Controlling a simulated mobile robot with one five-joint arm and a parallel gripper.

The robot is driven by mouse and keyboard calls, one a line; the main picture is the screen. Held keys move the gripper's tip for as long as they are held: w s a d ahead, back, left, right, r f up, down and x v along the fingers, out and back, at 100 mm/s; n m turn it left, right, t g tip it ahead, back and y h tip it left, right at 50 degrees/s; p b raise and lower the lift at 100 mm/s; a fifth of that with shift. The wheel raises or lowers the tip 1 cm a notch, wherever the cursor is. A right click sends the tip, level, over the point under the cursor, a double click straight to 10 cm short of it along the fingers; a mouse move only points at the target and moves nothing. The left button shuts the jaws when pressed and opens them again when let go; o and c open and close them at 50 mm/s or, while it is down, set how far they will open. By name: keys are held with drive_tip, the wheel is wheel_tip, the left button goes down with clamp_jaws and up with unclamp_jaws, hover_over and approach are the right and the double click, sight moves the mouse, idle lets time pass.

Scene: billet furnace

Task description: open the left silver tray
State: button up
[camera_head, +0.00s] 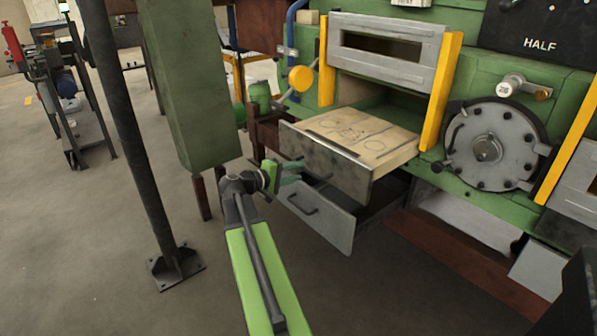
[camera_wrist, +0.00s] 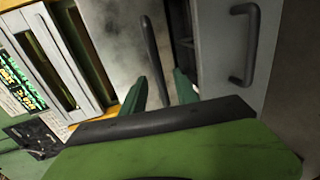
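The left silver tray (camera_head: 327,160) stands pulled out from the green furnace, below the raised silver door. It has a stained metal front and a light top with drawn circles. My gripper (camera_head: 290,172) is at the left part of this front. In the wrist view the tray front (camera_wrist: 112,40) has a dark bar handle (camera_wrist: 151,45). My gripper's green fingers (camera_wrist: 160,88) are apart, with the bar between them; whether they touch it I cannot tell.
A grey drawer (camera_head: 315,217) with a black handle (camera_head: 302,204) stands partly out just below the tray. A round bolted hatch (camera_head: 490,147) is to the right. A dark post (camera_head: 140,170) and a green column (camera_head: 190,80) stand left. The floor in front is clear.

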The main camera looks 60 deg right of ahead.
drive_tip(key=p+v, duration=0.2)
drive_tip(key=v, duration=1.2)
drive_tip(key=shift+d, duration=0.1)
